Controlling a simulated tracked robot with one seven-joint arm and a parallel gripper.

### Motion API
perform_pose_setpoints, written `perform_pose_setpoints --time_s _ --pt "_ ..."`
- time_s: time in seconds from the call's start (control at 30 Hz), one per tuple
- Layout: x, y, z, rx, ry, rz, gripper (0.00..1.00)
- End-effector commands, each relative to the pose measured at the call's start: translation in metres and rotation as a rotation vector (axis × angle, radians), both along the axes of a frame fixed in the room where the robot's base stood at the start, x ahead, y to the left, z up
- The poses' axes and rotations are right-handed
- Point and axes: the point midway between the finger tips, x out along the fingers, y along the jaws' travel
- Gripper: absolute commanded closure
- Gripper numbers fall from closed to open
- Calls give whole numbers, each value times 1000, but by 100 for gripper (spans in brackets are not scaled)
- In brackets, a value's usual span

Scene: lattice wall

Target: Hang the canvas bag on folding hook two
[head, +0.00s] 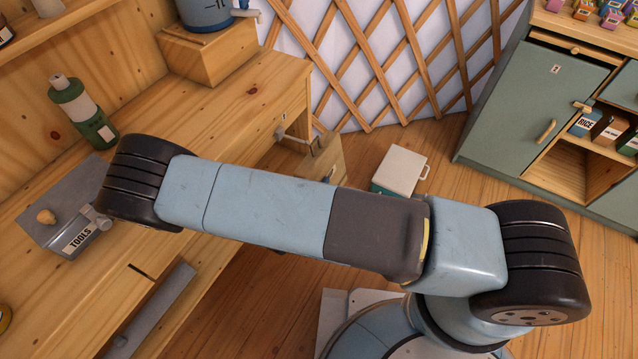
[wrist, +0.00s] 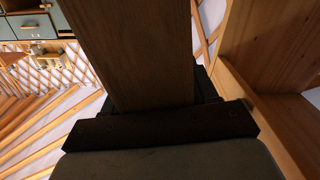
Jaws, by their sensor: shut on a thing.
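In the wrist view my gripper (wrist: 155,125) shows as a dark bar. It is shut on a flat brown piece (wrist: 135,55) with a wood-like grain, which runs up out of the frame. I cannot tell what that piece belongs to, and it hides much of the view ahead. In the head view my arm crosses the picture, and its far end is over the left workbench; the gripper is not clearly seen there. I cannot make out the canvas bag in either view. A pale rod (head: 290,136) sticks out at the workbench's far end; I cannot tell whether it is a folding hook.
The wooden workbench (head: 240,100) holds a green bottle (head: 85,115) and a grey TOOLS box (head: 72,235). A white-lidded box (head: 400,170) stands on the floor before the lattice wall (head: 370,50). A green cabinet (head: 535,95) stands right. Floor between them is partly clear.

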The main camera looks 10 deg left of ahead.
Motion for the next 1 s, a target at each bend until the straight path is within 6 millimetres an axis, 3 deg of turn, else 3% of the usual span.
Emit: perform_pose_setpoints --time_s 1.0 --pt "19 44 -6 1 -1 -1 82"
